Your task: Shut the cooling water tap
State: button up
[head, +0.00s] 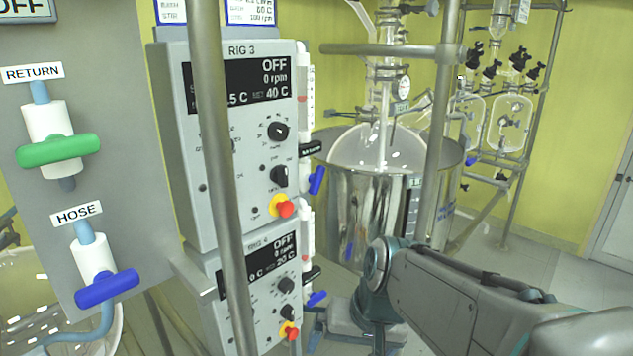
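No tap in view carries a readable cooling water label. On the grey panel at left, a tap with a green handle (58,150) sits under the RETURN label, and one with a blue handle (107,288) sits under the HOSE label. Both handles lie crosswise over their white bodies. Small blue levers show at the right side of the RIG 3 box (316,180) and of the lower rig box (317,298); both are tilted. My arm reaches in from the lower right and bends down at the bottom middle. My gripper is not in view.
The RIG 3 control box (190,130) stands above a second control box (225,285); both displays read OFF. A metal upright (212,130) crosses in front of them. A steel vessel (375,205) with glassware stands behind my arm. Floor at right (560,265) is clear.

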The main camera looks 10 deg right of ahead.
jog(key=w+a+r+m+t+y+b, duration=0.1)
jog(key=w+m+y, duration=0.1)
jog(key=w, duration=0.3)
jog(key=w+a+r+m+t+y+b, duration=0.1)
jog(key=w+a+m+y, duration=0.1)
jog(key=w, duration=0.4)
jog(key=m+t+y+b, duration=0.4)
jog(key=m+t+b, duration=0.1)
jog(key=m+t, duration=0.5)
send_near(320, 181)
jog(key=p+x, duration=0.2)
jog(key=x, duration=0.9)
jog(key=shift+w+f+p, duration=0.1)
jog(key=shift+p, duration=0.2)
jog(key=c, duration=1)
